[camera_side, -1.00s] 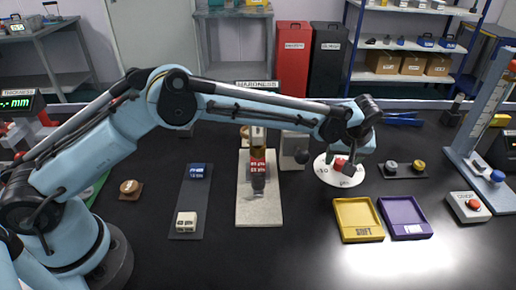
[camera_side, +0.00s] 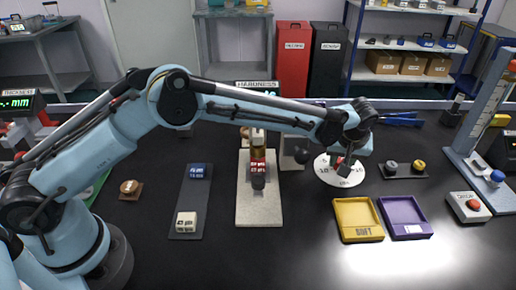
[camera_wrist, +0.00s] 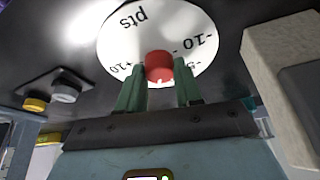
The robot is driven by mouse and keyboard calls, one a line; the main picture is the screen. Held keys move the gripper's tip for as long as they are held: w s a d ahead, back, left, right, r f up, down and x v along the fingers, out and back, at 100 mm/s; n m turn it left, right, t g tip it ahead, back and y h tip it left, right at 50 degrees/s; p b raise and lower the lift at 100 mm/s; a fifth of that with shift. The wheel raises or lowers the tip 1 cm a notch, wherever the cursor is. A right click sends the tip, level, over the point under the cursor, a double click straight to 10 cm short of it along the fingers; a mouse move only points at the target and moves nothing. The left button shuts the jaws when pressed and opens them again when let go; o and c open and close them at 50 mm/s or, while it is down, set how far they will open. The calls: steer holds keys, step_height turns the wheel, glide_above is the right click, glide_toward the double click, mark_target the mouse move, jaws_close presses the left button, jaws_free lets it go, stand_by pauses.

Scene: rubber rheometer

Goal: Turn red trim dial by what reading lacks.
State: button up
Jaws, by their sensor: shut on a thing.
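The red trim dial (camera_wrist: 159,67) is a round knob on a white disc (camera_wrist: 118,45) marked "pts", with 10 printed at either side. In the side view the red knob (camera_side: 340,160) shows only in part behind my gripper, on the white disc (camera_side: 329,178). My gripper (camera_wrist: 160,88) has its two green fingers on either side of the knob, shut on it. It also shows pointing down at the disc in the side view (camera_side: 344,168). The hardness gauge's display (camera_side: 268,91) is mostly hidden behind my arm, so its reading cannot be read.
Yellow (camera_side: 358,237) and purple (camera_side: 405,233) trays stand in front of the disc. A dark holder with grey and yellow knobs (camera_side: 419,165) is to its right. The hardness stand (camera_side: 259,214) is to the left.

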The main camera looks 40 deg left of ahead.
steer(key=m+h, duration=0.1)
steer(key=m, duration=0.2)
steer(key=shift+s+a+m, duration=0.1)
steer(key=shift+m, duration=0.2)
steer(key=o, duration=1)
steer(key=shift+t, duration=0.3)
steer(key=shift+o, duration=0.2)
steer(key=v, duration=1.2)
steer(key=shift+a, duration=0.2)
steer(key=shift+r, duration=0.15)
